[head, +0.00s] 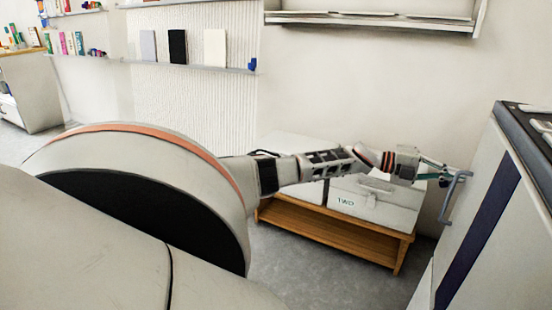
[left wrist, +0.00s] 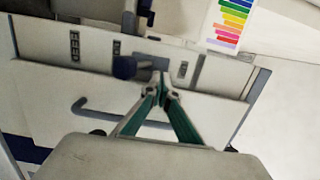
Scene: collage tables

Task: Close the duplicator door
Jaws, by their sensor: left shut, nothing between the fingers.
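The duplicator, as I take it, is the pale machine (head: 515,215) with a dark blue stripe at the right of the head view. A grey bar handle (head: 455,188) sticks out at its left side. My left gripper (head: 446,174) is shut and empty, close to the handle's top; I cannot tell whether they touch. In the left wrist view, the teal fingertips (left wrist: 161,84) meet in front of a pale panel (left wrist: 60,80). The handle (left wrist: 95,112) lies left of the fingers, and a dark round knob (left wrist: 124,67) shows beyond. How far the door stands open is unclear. My right gripper is out of view.
A low wooden bench (head: 330,236) holds white boxes, one (head: 375,203) marked TWO, below my left arm. Wall shelves (head: 190,66) hold books. Grey floor (head: 300,265) is clear before the bench. A coloured chart (left wrist: 228,25) shows at the top of the wrist view.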

